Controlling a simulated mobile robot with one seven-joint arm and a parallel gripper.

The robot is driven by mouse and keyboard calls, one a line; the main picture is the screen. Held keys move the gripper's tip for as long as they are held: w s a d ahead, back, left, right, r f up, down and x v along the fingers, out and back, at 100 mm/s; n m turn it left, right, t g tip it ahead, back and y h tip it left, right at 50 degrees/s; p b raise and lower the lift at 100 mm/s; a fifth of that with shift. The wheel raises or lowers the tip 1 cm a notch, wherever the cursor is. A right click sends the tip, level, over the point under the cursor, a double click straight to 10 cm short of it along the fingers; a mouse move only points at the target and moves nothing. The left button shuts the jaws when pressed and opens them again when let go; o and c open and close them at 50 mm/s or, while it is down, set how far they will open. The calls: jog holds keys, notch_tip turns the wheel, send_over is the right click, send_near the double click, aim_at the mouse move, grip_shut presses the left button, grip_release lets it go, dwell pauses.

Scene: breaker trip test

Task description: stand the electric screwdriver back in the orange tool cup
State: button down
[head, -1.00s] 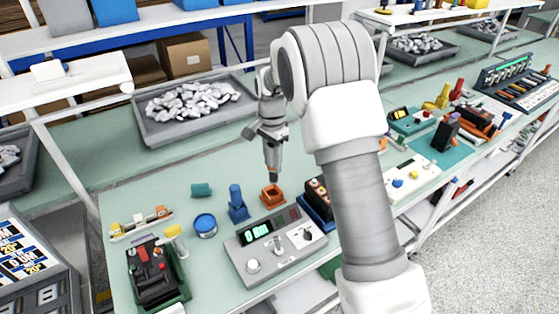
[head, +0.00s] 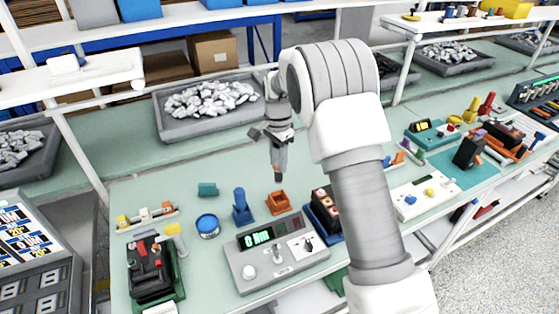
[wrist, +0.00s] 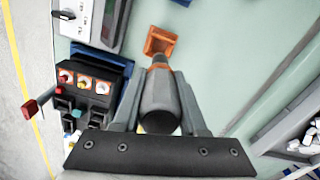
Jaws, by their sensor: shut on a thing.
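The electric screwdriver, a dark grey tool with an orange band, shows in the wrist view (wrist: 160,102) between the two fingers of my gripper (wrist: 160,122). My gripper is shut on it. In the head view the screwdriver (head: 278,163) hangs roughly upright, tip down, below my gripper (head: 276,137). The orange tool cup (head: 278,203) stands on the green bench below the screwdriver. In the wrist view the cup (wrist: 160,40) lies just beyond the screwdriver's far end, and its opening looks empty. A gap shows between tip and cup in the head view.
A blue stand (head: 242,208) and a blue tin (head: 208,226) are left of the cup. A grey test unit (head: 272,255) with a green display is in front. A blue-based breaker block (head: 322,212) is close right. Bench behind the cup is clear up to a tray of metal parts (head: 212,100).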

aim_at(278, 175)
jog(key=shift+f+b, duration=1.75)
jog(key=shift+f, duration=1.15)
jog(key=shift+f+b, duration=1.6)
jog(key=shift+f, duration=1.15)
jog(key=shift+c, duration=1.9)
grip_release()
notch_tip(278, 175, up, 16)
jog(key=shift+r, duration=0.75)
